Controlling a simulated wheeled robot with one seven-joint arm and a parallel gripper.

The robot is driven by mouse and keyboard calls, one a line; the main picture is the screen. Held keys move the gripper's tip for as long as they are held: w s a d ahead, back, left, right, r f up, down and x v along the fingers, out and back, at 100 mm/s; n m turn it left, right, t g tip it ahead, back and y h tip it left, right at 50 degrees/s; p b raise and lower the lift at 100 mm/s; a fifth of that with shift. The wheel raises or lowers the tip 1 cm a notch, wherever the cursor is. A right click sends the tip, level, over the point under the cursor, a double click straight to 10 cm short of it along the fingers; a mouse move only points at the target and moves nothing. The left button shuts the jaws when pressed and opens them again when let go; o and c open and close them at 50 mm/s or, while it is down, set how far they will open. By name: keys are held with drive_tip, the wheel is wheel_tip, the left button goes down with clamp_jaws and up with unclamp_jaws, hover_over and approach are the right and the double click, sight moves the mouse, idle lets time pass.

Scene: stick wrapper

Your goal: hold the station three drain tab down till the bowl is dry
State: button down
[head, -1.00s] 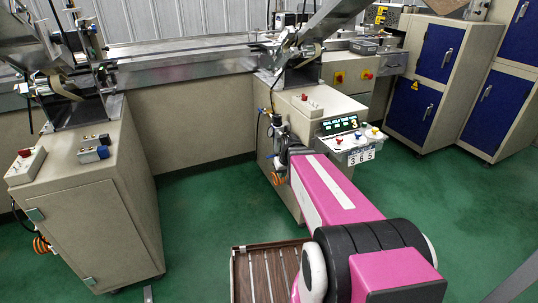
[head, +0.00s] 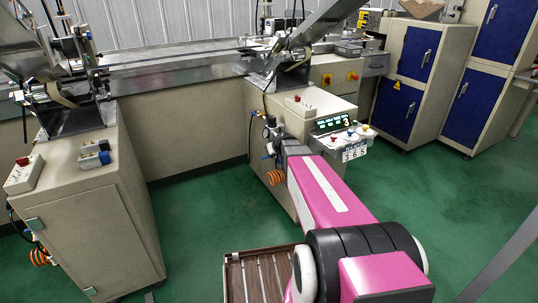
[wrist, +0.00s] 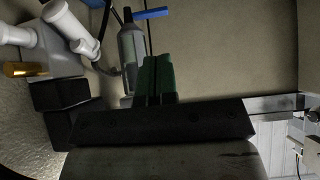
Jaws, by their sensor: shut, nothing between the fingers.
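The station three cabinet (head: 290,110) stands beyond my arm, with a display that reads 3. Its small air filter unit (head: 270,131) is on the cabinet's left side, partly beside the end of my arm. In the wrist view a grey, cloudy bowl (wrist: 131,48) hangs upright, just left of my gripper (wrist: 158,58). The green fingers are shut together with nothing between them. Their tips are beside the bowl's lower part; I cannot tell whether they touch it. I cannot make out the drain tab or whether liquid is in the bowl. My arm hides the gripper in the head view.
White pipe fittings (wrist: 70,25), a blue-handled part (wrist: 152,13) and a brass-coloured piece (wrist: 25,69) crowd the bowl's surroundings. An orange coiled hose (head: 275,177) hangs below the filter. Another cabinet (head: 95,215) stands at left. Green floor (head: 195,200) is open between the cabinets.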

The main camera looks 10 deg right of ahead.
sight(266, 157)
drive_tip(key=x, duration=0.9)
drive_tip(key=shift+w+f, duration=0.15)
drive_tip(key=shift+f, duration=0.05)
drive_tip(key=shift+f, duration=0.1)
